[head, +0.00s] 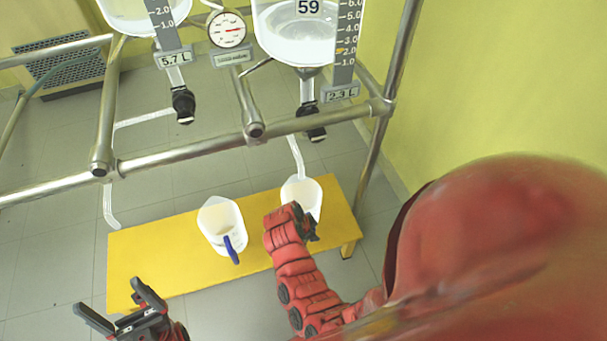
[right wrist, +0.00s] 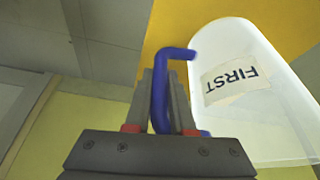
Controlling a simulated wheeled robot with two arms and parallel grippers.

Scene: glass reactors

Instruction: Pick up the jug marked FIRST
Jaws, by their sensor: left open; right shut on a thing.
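The jug marked FIRST (right wrist: 235,90) is translucent white with a paper label and a blue handle (right wrist: 160,92). In the head view this jug (head: 303,192) is at the right end of the yellow bench (head: 160,262), partly hidden by my right arm. My right gripper (right wrist: 163,100) is shut on the blue handle, with one finger on each side of it. In the head view my right gripper (head: 309,230) is mostly hidden by its own wrist. I cannot tell whether the jug touches the bench.
A second white jug (head: 218,218) with a blue handle stands mid-bench, left of the held one. Steel rails (head: 190,150) cross above the bench. Two glass reactors (head: 300,40) with outlet tubes hang there. A yellow wall (head: 480,90) closes the right side.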

